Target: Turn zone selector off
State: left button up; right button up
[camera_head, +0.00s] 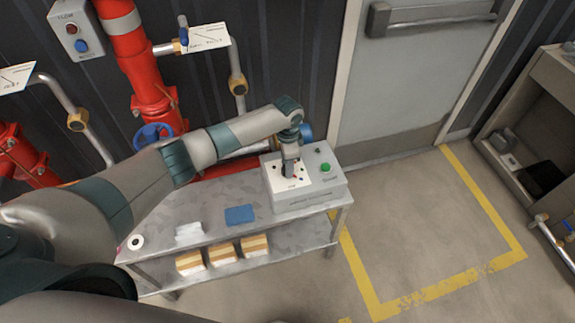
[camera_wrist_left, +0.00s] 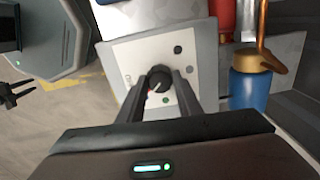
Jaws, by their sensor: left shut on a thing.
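The zone selector is a round black knob with a light pointer mark (camera_wrist_left: 158,80) on a white panel (camera_wrist_left: 130,55), seen in the left wrist view. The panel is on top of a grey control box (camera_head: 312,195) on the metal table in the head view. My left gripper (camera_wrist_left: 160,92) comes down from above with its two fingers on either side of the knob, shut on it. In the head view the left gripper (camera_head: 290,168) covers most of the knob. My right gripper cannot be made out in the head view; a dark claw shape (camera_wrist_left: 14,95) shows at the left edge of the wrist view.
The box also has a green button (camera_head: 326,167). On the metal table (camera_head: 220,200) lie a blue cloth (camera_head: 240,215) and a white folded item (camera_head: 189,231). Boxes (camera_head: 223,252) sit on the lower shelf. Red pipes (camera_head: 140,60) stand behind. Floor to the right is clear.

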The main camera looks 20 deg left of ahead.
pick_arm(q)
jog(key=m, duration=0.4)
jog(key=shift+m+b, duration=0.3)
jog(key=m, duration=0.3)
jog(key=shift+m+b, duration=0.3)
jog(key=shift+b, duration=0.05)
jog(key=o, duration=1)
jog(key=shift+o, duration=0.2)
jog(key=shift+r, duration=0.1)
notch_tip(320, 180, up, 17)
jog(key=b, duration=0.3)
